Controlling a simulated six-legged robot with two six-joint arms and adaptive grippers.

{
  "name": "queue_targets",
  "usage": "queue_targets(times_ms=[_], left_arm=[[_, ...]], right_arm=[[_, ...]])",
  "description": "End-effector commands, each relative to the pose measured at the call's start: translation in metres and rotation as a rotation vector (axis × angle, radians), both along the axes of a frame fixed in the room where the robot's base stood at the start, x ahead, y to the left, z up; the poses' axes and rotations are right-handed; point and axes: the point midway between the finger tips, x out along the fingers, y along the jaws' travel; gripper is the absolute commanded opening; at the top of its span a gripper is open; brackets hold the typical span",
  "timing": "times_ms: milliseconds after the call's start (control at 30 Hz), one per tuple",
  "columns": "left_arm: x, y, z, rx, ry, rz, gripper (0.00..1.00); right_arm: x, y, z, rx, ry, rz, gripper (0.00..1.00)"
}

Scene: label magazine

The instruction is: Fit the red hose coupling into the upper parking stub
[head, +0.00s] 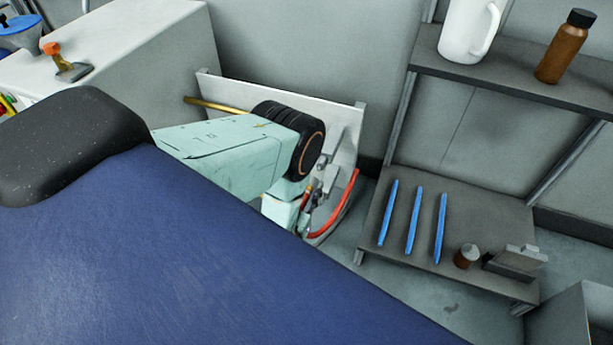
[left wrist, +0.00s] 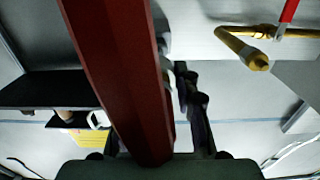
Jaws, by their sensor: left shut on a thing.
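My left gripper (head: 317,190) is partly hidden behind my pale green arm in the head view. It is shut on the red hose coupling, which shows large as a dark red faceted bar (left wrist: 118,75) in the left wrist view. A red hose (head: 341,208) curves beside the gripper in the head view. A brass pipe (head: 213,104) sticks out at the left of a pale panel (head: 347,118). The left wrist view shows a brass stub (left wrist: 243,48) right of the coupling, apart from it. I cannot tell whether it is the upper parking stub. My right gripper is out of view.
A grey shelf unit (head: 470,190) stands at the right, with three blue rods (head: 411,218) on its lower board. A white mug (head: 469,30) and a brown bottle (head: 565,47) stand above. A pale cabinet (head: 150,45) is at the left. A blue surface fills the foreground.

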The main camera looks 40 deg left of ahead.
Motion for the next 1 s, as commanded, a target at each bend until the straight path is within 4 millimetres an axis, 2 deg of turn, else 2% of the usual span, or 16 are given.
queue_targets(times_ms=[300,1000], left_arm=[[0.021,0.003,0.000,0.001,-0.003,-0.001,0.00],[0.023,0.004,0.001,0.000,-0.001,-0.001,0.00]], right_arm=[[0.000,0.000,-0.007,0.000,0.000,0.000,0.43],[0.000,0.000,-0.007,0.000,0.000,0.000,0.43]])
